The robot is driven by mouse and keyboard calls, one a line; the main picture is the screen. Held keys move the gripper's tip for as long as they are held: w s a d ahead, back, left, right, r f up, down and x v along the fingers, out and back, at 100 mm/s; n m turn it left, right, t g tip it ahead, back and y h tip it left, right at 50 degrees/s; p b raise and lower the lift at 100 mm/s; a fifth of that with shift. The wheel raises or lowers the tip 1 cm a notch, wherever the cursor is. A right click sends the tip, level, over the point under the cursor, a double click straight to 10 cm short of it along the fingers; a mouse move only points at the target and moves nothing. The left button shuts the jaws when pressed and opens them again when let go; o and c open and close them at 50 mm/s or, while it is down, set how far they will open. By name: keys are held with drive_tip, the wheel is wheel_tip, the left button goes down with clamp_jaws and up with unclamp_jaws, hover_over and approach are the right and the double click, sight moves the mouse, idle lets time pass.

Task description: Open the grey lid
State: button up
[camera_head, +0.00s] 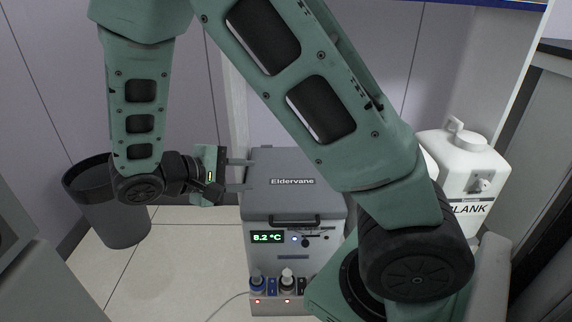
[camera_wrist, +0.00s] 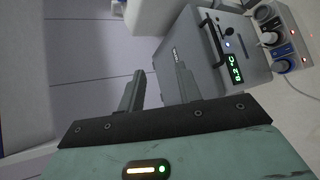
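The grey lid (camera_head: 285,198) is the top of a grey box marked "Eldervane", and it looks shut. A dark bar handle (camera_head: 294,221) runs along its front edge. The handle also shows in the wrist view (camera_wrist: 213,38), where the box is turned on its side. My gripper (camera_head: 239,174) is at the left side of the lid, its fingers pointing right. The two fingers are apart with nothing between them; they also show in the wrist view (camera_wrist: 158,86). Whether a fingertip touches the lid's left side, I cannot tell.
A white canister (camera_head: 462,165) stands to the right. A dark bin (camera_head: 110,205) stands on the floor at left. My arm covers the lid's right side.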

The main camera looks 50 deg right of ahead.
drive_tip(key=d+f+h+b, duration=0.1)
drive_tip(key=d+b, duration=0.3)
drive_tip(key=d, duration=0.5)
drive_tip(key=w+d+f+h+b, duration=0.1)
drive_tip(key=d+f+b, duration=0.2)
drive_tip(key=d, duration=0.7)
drive_tip(key=shift+w+d+m+t+h+b, duration=0.25)
drive_tip(key=shift+m+t+h+b, duration=0.05)
drive_tip(key=shift+m+h+b, duration=0.1)
drive_tip(key=shift+f, duration=0.1)
clamp_jaws()
drive_tip(key=c, duration=0.7)
unclamp_jaws()
drive_tip(key=o, duration=0.7)
